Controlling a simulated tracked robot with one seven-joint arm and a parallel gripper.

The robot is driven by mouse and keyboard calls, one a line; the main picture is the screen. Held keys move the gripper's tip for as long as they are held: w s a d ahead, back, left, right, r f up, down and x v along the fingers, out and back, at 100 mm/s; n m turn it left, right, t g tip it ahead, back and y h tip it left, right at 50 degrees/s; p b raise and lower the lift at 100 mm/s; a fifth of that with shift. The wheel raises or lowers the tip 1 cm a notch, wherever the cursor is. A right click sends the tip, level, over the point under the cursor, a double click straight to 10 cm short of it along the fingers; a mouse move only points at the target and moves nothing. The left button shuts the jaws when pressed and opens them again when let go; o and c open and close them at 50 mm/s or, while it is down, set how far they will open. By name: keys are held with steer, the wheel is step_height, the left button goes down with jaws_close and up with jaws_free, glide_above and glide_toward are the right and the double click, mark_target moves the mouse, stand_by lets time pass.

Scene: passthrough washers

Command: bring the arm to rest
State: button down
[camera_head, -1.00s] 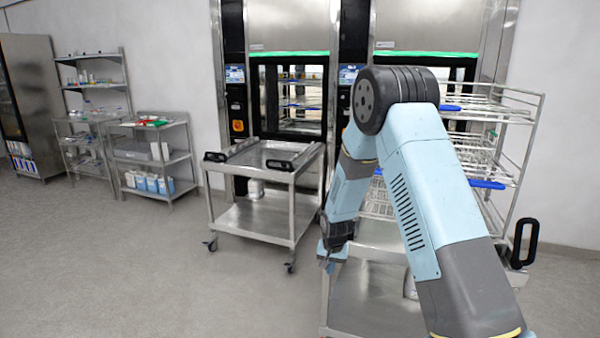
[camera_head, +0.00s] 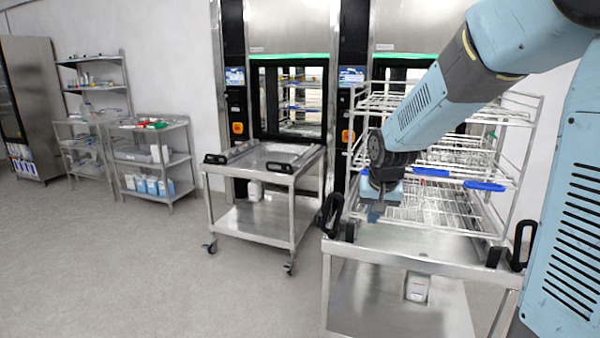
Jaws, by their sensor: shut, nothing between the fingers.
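My arm comes in from the right edge of the head view, bends at the top right and reaches down to the left. My gripper (camera_head: 375,214) hangs at its end, pointing down, above the left side of the near steel trolley (camera_head: 400,252). It is small in the picture and looks shut, with nothing held. A white wire rack (camera_head: 455,207) with several tiers and blue handles stands on that trolley, behind and right of my gripper. I cannot tell whether the gripper touches the rack.
An empty steel trolley (camera_head: 262,165) with black handles stands left of the near one. Two washers (camera_head: 290,25) with green light strips line the back wall. Shelves (camera_head: 150,165) with bottles and a steel cabinet (camera_head: 33,100) stand at the left. The grey floor at front left is clear.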

steer(key=s+d+r, duration=0.1)
steer(key=s+r, duration=0.2)
steer(key=s, duration=0.5)
steer(key=s+d+r+n+t, duration=0.1)
steer(key=s+r, duration=0.3)
steer(key=s, duration=0.4)
steer(key=s+d+r, duration=0.3)
steer(key=s, duration=0.5)
steer(key=shift+s+r+t, duration=0.2)
steer(key=shift+s+t, duration=0.1)
steer(key=shift+s, duration=0.1)
steer(key=shift+d, duration=0.15)
